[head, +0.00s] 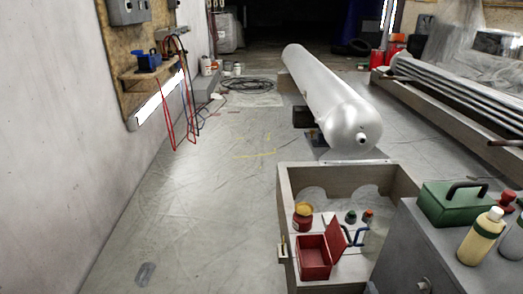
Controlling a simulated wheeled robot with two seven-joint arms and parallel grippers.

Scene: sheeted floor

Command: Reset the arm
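I see no part of my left arm or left gripper in the head view. For my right gripper, I can make out only a small dark part at the bottom edge, between the wooden box and the grey cabinet. It is too small and cut off to tell its fingers or whether it holds anything. The task names no object.
An open wooden box (407,183) holds a red toolbox (313,258) and jars. Right of it, a grey cabinet (408,240) bears a green case (452,205) and bottles (480,238). A silver tank (325,88) lies behind. The sheeted floor at left is mostly clear, beside a white wall (60,130).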

